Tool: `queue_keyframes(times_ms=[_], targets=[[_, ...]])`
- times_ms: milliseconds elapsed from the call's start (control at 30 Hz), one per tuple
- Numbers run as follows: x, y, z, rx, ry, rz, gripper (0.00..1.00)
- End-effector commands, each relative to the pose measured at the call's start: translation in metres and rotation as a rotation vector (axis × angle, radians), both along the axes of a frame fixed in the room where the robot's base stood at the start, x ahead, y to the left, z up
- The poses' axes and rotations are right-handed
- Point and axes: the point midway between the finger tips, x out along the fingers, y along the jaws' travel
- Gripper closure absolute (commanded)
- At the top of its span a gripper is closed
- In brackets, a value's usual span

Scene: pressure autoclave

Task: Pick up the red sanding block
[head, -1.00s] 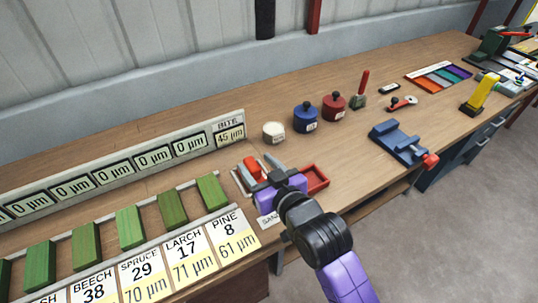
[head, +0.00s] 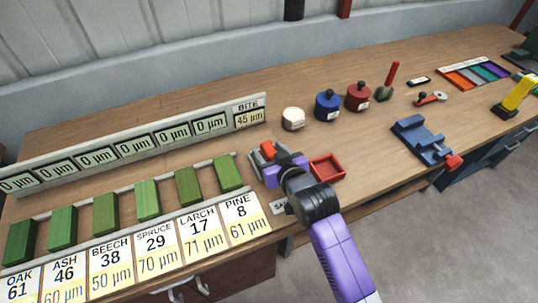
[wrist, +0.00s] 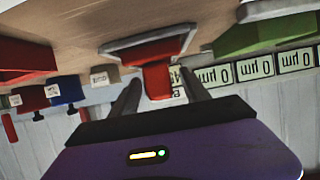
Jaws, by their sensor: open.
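The red sanding block (head: 268,148) sits at the grey-rimmed holder (head: 254,166) near the bench's front edge, right of the green blocks. My gripper (head: 268,156) is at the holder and partly hides the block in the head view. In the wrist view, which is upside down, the red block (wrist: 157,80) shows between the two open grey fingers of my gripper (wrist: 160,88). A finger stands on each side of it. I cannot tell whether either finger touches it.
An empty red tray (head: 327,168) stands just right of my gripper. Green blocks (head: 188,186) line the rack on the left. White, blue (head: 327,106) and red pots stand behind. A blue vise (head: 421,138) is farther right. Bare bench lies between.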

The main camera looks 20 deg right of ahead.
Motion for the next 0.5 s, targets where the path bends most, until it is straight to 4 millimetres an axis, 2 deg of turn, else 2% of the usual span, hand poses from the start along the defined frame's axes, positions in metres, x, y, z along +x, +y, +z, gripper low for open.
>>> queue_keyframes(times_ms=[300, 367, 500], targets=[[0.0053, 0.0000, -0.0021, 0.000, -0.001, 0.000, 0.45], [0.0053, 0.0000, -0.0022, 0.000, -0.001, 0.000, 0.55], [0.0052, 0.0000, -0.0021, 0.000, -0.001, 0.000, 0.83]])
